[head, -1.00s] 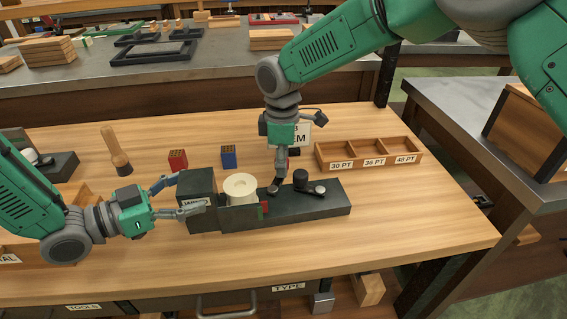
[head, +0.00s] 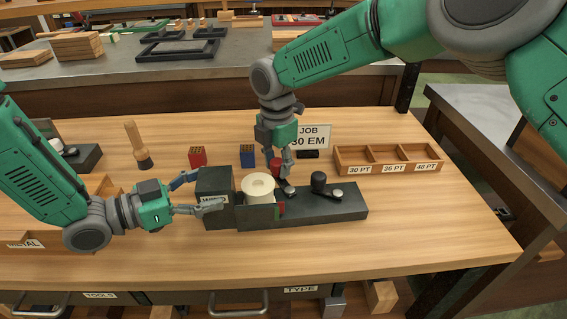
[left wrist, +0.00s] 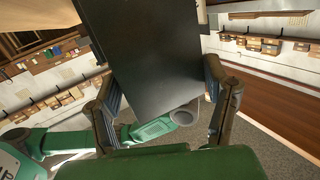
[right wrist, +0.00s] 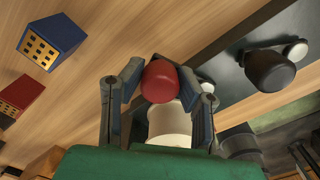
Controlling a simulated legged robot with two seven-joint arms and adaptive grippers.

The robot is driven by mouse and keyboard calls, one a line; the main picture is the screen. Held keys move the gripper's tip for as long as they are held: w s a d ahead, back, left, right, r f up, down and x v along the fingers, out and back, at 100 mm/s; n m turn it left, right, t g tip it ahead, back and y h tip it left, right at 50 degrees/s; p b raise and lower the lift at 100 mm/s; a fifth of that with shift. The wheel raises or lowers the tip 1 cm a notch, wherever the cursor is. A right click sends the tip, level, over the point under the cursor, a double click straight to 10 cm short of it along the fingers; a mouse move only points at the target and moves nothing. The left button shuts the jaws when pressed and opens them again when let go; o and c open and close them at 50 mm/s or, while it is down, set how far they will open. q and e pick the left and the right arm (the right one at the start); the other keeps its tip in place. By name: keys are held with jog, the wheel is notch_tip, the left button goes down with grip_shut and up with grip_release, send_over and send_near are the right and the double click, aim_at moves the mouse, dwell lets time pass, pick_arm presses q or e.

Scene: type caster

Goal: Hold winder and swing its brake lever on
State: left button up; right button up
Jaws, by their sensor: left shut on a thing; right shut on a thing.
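The winder is a dark block (head: 213,184) with a long flat base (head: 340,205) and a cream spool (head: 258,188), resting on the wooden bench. My left gripper (head: 204,192) is shut on the block's left end; the left wrist view shows the dark block (left wrist: 150,55) between its fingers. My right gripper (head: 279,162) reaches down behind the base, shut on the red knob (head: 276,167) of the brake lever, beside the spool. The right wrist view shows the red knob (right wrist: 160,82) between the fingertips. The lever's arm is mostly hidden by the fingers.
A black knob (head: 319,182) stands on the base to the right. Red (head: 197,156) and blue (head: 247,155) type blocks, a JOB 30 EM sign (head: 317,136) and a compartment tray (head: 388,158) stand behind. A wooden-handled tool (head: 136,142) stands at left. The front bench is clear.

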jog(key=shift+s+a+n, duration=0.2)
jog(key=shift+a+n, duration=0.15)
jog(key=shift+n, duration=0.35)
jog(key=shift+s+a+n, duration=0.15)
jog(key=shift+a+n, duration=0.2)
jog(key=shift+n, duration=0.35)
jog(key=o, duration=1.1)
jog(key=shift+r, duration=0.1)
notch_tip(320, 180, up, 12)
jog(key=shift+a+f, duration=0.1)
jog(key=shift+f, duration=0.05)
